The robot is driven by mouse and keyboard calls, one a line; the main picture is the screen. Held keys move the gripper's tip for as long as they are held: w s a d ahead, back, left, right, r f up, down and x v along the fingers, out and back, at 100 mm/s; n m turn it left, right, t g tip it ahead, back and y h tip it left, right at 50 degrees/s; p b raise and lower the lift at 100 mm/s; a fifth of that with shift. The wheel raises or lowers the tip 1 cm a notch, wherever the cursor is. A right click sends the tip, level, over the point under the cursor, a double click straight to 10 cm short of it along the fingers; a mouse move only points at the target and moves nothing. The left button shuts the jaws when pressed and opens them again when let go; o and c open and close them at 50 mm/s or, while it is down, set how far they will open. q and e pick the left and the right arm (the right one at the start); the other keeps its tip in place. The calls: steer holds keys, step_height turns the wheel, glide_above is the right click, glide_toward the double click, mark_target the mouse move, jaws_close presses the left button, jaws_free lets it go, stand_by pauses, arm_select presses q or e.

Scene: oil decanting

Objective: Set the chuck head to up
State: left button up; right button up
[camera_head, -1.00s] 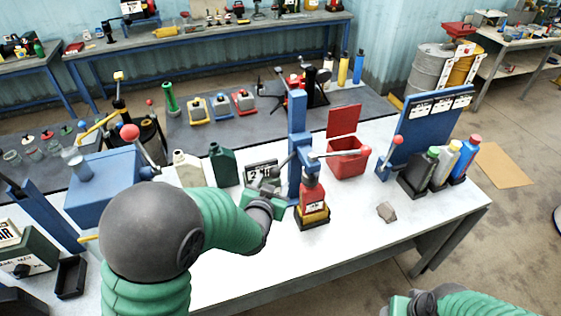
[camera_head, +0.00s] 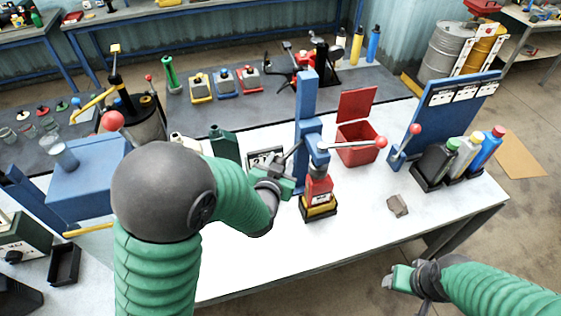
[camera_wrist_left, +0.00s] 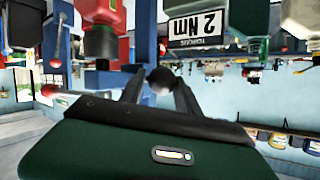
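A blue upright stand (camera_head: 308,95) with a blue head (camera_head: 310,130) and a red-knobbed lever (camera_head: 350,145) stands on the white table in the head view. A red and yellow bottle (camera_head: 319,190) sits below it in a dark base. I cannot tell which part is the chuck head. My left gripper (camera_head: 287,165) is just left of the blue head. In the left wrist view, its two fingers lie either side of a grey round knob (camera_wrist_left: 160,80); whether they grip it is unclear. My right gripper (camera_head: 393,280) is apart, beyond the table's front edge; its fingers are unclear.
A red open bin (camera_head: 358,152), a blue panel (camera_head: 455,105) with bottles, and a grey stone (camera_head: 397,205) are to the right. The front table middle is clear.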

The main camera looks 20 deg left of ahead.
arm_select(q)
steer(key=shift+w+a+f, duration=0.2)
steer(key=c, duration=0.7)
steer(key=shift+d, duration=0.1)
jaws_close()
